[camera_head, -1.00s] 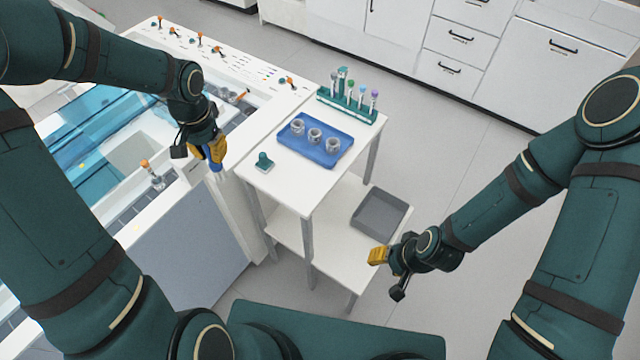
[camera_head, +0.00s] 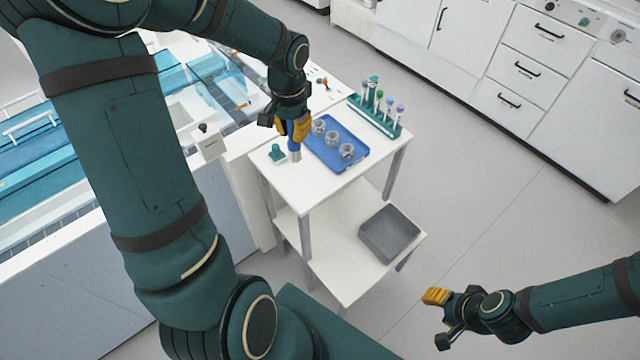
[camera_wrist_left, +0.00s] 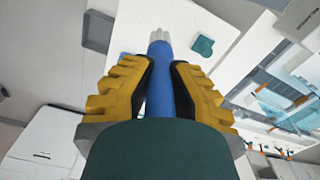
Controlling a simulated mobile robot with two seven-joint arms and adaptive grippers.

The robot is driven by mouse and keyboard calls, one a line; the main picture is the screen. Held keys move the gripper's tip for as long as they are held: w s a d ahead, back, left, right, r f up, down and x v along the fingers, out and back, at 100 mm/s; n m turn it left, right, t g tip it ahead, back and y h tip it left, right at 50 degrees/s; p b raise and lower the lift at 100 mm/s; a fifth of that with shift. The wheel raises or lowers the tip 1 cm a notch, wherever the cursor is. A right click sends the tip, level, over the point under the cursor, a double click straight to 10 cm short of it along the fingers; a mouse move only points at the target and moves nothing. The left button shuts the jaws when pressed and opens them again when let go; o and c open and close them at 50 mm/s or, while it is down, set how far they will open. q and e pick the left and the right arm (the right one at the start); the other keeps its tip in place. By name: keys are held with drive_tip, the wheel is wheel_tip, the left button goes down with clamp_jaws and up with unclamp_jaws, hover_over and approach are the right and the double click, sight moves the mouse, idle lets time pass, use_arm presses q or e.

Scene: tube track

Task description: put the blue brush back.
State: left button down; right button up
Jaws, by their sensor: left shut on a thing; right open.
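My left gripper (camera_head: 292,130) is shut on the blue brush (camera_head: 293,143) above the white cart top (camera_head: 312,182). The left wrist view shows the brush's blue handle (camera_wrist_left: 160,80) between the yellow fingers, with its pale end pointing away from the gripper. In the head view that end points down; I cannot tell if it touches the cart. A green rack (camera_head: 375,118) at the back of the cart holds several upright items with coloured tops. My right gripper (camera_head: 439,318) is open and empty, out over the floor at the lower right.
A blue tray (camera_head: 322,158) with three grey cups lies beside the brush. A small teal object (camera_head: 277,154) stands to its left and also shows in the left wrist view (camera_wrist_left: 203,46). A grey bin (camera_head: 391,234) sits on the lower shelf. The cart's front corner is clear.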

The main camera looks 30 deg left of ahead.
sight(298, 160)
use_arm(q)
drive_tip(key=shift+w+d, duration=0.1)
drive_tip(key=shift+d, duration=0.1)
drive_tip(key=shift+d+f, duration=0.15)
wheel_tip(298, 160, down, 10)
drive_tip(key=b, duration=0.2)
drive_tip(key=shift+w+b, duration=0.1)
drive_tip(key=shift+b, duration=0.3)
drive_tip(key=shift+r, duration=0.2)
use_arm(e)
drive_tip(key=f, duration=0.2)
drive_tip(key=shift+w+d+f, duration=0.3)
drive_tip(key=shift+d+f, duration=0.1)
use_arm(q)
drive_tip(key=shift+f, duration=0.2)
drive_tip(key=c, duration=1)
unclamp_jaws()
drive_tip(key=shift+c, duration=0.2)
use_arm(e)
drive_tip(key=shift+f, duration=0.1)
use_arm(q)
drive_tip(key=shift+r, duration=0.15)
